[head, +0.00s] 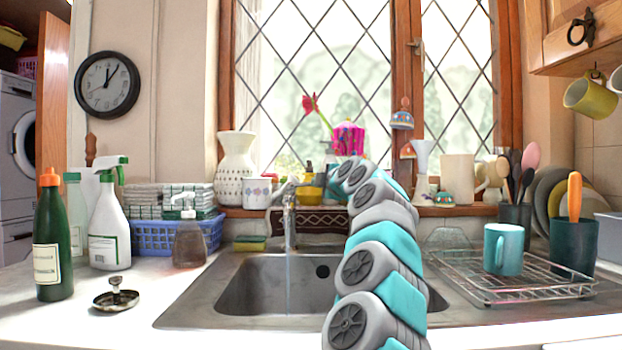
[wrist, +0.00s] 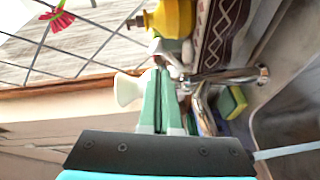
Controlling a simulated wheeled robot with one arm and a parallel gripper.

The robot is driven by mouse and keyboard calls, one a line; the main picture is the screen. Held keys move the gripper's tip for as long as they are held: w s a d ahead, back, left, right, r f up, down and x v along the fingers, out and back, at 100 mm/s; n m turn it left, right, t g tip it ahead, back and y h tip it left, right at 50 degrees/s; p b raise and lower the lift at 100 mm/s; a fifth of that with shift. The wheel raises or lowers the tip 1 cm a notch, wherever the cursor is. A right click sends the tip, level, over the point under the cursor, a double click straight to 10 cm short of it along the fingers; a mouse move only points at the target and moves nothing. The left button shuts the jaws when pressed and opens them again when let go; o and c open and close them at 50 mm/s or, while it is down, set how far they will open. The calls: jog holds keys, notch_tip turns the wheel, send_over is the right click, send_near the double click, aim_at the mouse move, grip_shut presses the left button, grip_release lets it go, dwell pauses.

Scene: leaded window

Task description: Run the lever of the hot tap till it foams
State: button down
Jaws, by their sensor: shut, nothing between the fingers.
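The chrome tap (head: 290,222) stands at the back of the sink. A thin, pale stream (head: 288,270) falls from it into the basin, and I see no foam. In the wrist view, turned on its side, the tap (wrist: 228,75) is right of my fingers, with a pale lever-like part (wrist: 172,60) at its top end. My gripper (wrist: 158,72) is shut and empty, its green fingertips close beside that part; I cannot tell whether they touch. A pale stream (wrist: 290,150) also shows at the right. In the head view my arm hides most of my gripper.
The steel sink (head: 235,285) has a sponge (head: 250,243) behind it. A yellow pot (head: 312,191) and white vase (head: 236,160) stand on the sill near the tap. A dish rack (head: 510,290) with a teal mug (head: 503,249) is at right.

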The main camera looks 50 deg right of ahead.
jog(key=shift+d, duration=0.35)
dwell(0.5)
jog(key=b+v, duration=0.2)
jog(key=v, duration=0.5)
jog(key=shift+s+a, duration=0.15)
jog(key=shift+s, duration=0.15)
